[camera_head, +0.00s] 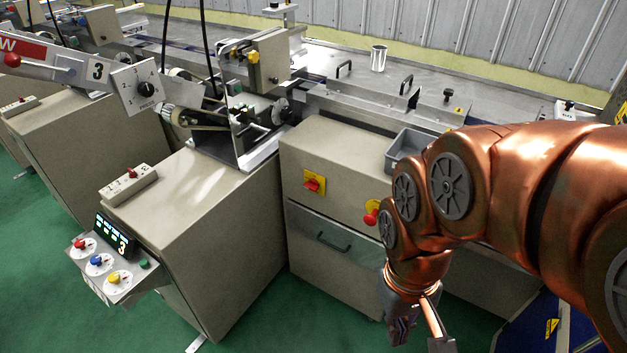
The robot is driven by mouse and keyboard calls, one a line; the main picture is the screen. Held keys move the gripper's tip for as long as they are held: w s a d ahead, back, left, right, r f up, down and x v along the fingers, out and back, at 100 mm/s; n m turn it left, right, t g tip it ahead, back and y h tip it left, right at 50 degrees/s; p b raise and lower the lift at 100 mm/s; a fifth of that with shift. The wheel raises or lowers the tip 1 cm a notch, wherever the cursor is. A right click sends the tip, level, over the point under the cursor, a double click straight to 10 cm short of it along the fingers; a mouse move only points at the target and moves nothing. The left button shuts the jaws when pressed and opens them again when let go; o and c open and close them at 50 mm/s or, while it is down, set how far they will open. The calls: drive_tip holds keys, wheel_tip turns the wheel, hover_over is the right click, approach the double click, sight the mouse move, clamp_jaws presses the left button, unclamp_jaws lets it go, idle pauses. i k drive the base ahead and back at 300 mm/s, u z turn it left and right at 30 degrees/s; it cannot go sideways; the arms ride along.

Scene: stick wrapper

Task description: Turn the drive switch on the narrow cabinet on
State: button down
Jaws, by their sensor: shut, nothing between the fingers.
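A beige cabinet (335,165) with a drawer stands in the middle of the head view. On its front is a red rotary switch on a yellow plate (314,185). A red mushroom knob on yellow (372,217) sits further right, partly behind my arm. Left of it stands another narrow beige cabinet (205,235), with a small switch box (129,185) on top. I cannot read labels that tell which switch is the drive switch. My gripper (402,330) is shut and empty, pointing down at the lower right, below and right of the red switches and apart from them.
A control panel with red, blue and yellow knobs (98,262) juts from the left cabinet's front. A grey bin (404,147) and a metal cup (378,58) are on the machine top. Green floor (275,325) lies open in front of the cabinets.

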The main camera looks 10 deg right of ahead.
sight(312, 185)
drive_tip(key=k, duration=1.3)
drive_tip(key=u, duration=0.55)
drive_tip(key=i, duration=0.7)
drive_tip(key=u, duration=0.85)
drive_tip(key=i, duration=0.5)
